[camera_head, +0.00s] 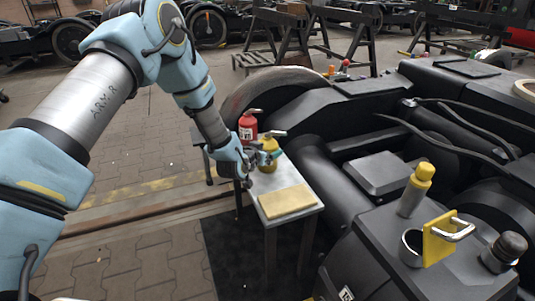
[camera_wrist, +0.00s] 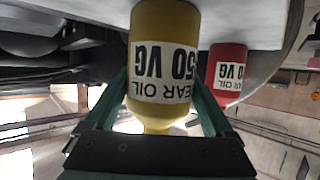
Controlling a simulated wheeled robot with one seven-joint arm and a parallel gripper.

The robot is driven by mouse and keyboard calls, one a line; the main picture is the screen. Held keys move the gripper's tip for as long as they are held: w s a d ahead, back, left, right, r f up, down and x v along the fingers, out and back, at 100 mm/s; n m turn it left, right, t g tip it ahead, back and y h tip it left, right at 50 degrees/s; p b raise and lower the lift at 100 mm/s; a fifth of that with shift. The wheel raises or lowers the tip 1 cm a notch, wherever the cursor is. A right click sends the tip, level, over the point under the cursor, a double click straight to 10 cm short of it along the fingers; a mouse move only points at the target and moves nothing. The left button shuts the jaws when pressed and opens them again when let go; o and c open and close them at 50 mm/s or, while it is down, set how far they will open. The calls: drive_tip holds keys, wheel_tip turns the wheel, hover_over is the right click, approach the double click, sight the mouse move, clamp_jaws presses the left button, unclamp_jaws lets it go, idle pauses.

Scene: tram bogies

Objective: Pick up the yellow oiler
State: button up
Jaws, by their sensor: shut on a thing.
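The yellow oiler (camera_head: 269,144) is at the far end of a small metal side table (camera_head: 296,180), partly hidden behind my gripper (camera_head: 264,159). In the wrist view the yellow oiler (camera_wrist: 163,45) appears upside down, with a white "GEAR OIL" label. My gripper's green fingers (camera_wrist: 163,95) are on both sides of it, shut on it. I cannot tell whether its base touches the table. The red oiler (camera_head: 247,127) stands close beside it, and it also shows right of the yellow one in the wrist view (camera_wrist: 227,66).
A flat yellow pad (camera_head: 286,201) lies on the near part of the table. Paved floor (camera_head: 140,240) is open to the left.

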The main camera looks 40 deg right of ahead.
drive_tip(key=c, duration=0.7)
clamp_jaws()
drive_tip(key=shift+r, duration=0.1)
